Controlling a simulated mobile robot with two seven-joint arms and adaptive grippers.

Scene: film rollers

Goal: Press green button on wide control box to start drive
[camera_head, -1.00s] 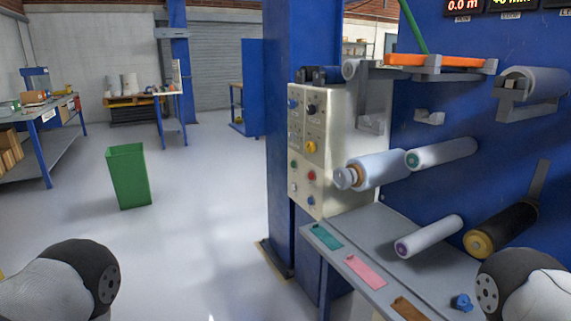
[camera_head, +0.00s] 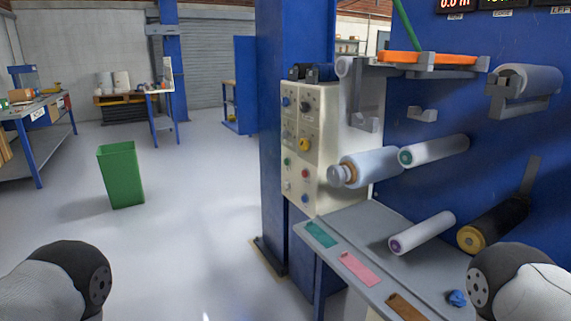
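The wide control box (camera_head: 300,150) is a cream panel on the side of the blue machine column, right of centre in the head view. It carries several coloured knobs and buttons. A small green button (camera_head: 286,161) sits on its lower left part, with a red button (camera_head: 305,174) to its right and below. Parts of my two arms show at the lower left and lower right corners, well apart from the box. Neither gripper is in view.
A grey shelf (camera_head: 385,240) with coloured pads juts out below and right of the box. Film rollers (camera_head: 365,167) stick out right of the box. A green bin (camera_head: 121,174) stands on the floor at left. The floor between bin and column is clear.

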